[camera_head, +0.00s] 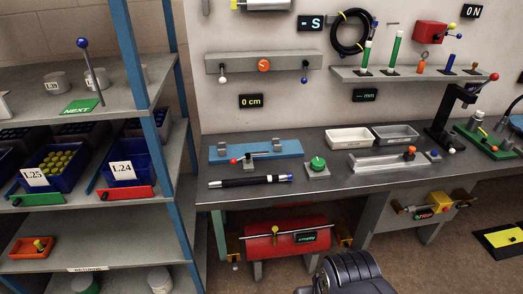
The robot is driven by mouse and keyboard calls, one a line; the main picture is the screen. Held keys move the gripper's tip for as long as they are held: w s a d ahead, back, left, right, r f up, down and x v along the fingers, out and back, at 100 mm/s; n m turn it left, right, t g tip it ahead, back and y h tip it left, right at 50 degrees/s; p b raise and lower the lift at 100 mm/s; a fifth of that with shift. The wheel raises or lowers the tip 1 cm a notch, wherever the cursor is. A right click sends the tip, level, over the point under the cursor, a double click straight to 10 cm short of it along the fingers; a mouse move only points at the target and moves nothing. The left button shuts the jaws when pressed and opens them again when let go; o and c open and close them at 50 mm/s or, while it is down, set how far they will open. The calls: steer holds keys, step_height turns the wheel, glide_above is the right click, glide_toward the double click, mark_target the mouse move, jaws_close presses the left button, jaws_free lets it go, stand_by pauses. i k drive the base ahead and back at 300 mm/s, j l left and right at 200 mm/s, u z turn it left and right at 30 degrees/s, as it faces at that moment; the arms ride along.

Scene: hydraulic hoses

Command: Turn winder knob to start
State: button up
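No knob carries a readable "winder" or "start" label, so I cannot tell which one is the winder knob. A round green knob (317,162) sits on a small grey block on the bench. A round orange knob (264,65) is in the middle of a grey wall bar (226,64), with a white-tipped lever at left and a blue-tipped lever at right. A "0 cm" display (251,101) is below the bar. A black coiled hose (339,37) hangs to the right. My dark arm part shows at the bottom edge, far from these knobs; its fingertips are not visible.
The grey bench (330,185) holds a blue fixture (280,151), a black rod (247,182), two trays (349,138) and a black lever press (445,120). A shelf rack (150,110) with bins stands left. A red unit (285,237) is under the bench.

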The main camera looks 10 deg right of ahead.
mark_target(316, 163)
steer(key=i+l+u, duration=0.25)
steer(key=i+l, duration=0.2)
steer(key=i+l+u, duration=0.3)
steer(key=l, duration=0.3)
steer(key=i, duration=0.1)
